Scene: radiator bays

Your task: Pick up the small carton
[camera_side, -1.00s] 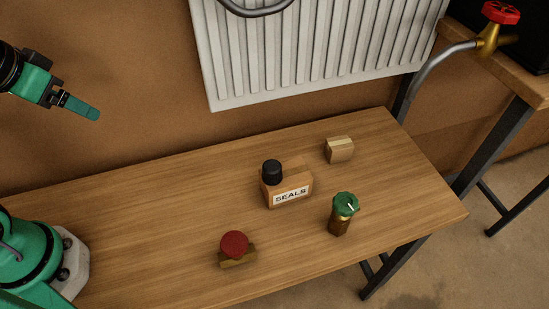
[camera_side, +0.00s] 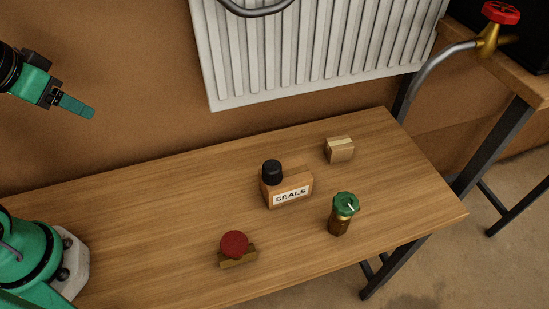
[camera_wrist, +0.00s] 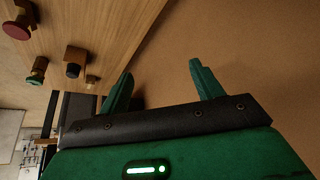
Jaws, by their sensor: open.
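The small carton (camera_side: 339,149) is a light brown box with a paler tape strip. It stands near the back right of the wooden bench in the side view. It also shows small in the wrist view (camera_wrist: 92,80), partly behind other objects. My gripper (camera_side: 92,113) is up at the far left of the side view, well above the bench and far from the carton. In the wrist view my gripper's two green fingers (camera_wrist: 157,80) are spread apart with nothing between them.
On the bench (camera_side: 150,215) are a box marked SEALS (camera_side: 288,187) with a black-capped item (camera_side: 272,172) at its left, a green-topped brass valve (camera_side: 343,213) and a red-knobbed brass part (camera_side: 235,247). A white radiator (camera_side: 310,50) hangs behind. The left bench is clear.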

